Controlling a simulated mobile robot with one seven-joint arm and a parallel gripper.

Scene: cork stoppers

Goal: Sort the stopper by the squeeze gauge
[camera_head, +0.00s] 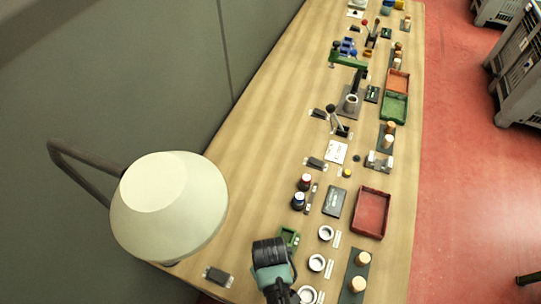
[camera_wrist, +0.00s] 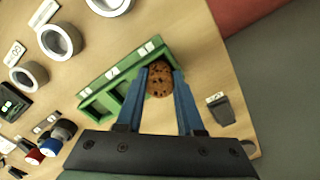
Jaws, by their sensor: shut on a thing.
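A speckled brown cork stopper (camera_wrist: 159,82) is between the two blue fingers of my gripper (camera_wrist: 161,76) in the wrist view, and the fingers are shut on it. A green slotted block (camera_wrist: 113,80) with white labels lies beside it, its upper right end close to the stopper. I cannot tell whether they touch. In the head view my gripper (camera_head: 272,262) is at the near part of the bench, beside the green block (camera_head: 290,237), and it hides the stopper.
White round cups (camera_head: 326,233) with label strips stand right of my gripper. A red tray (camera_head: 372,213) and a dark plate (camera_head: 335,202) lie farther along. Dark bottles (camera_head: 299,199) stand behind the block. A lamp (camera_head: 170,205) overhangs the left. A dark wedge (camera_wrist: 221,109) lies right of the fingers.

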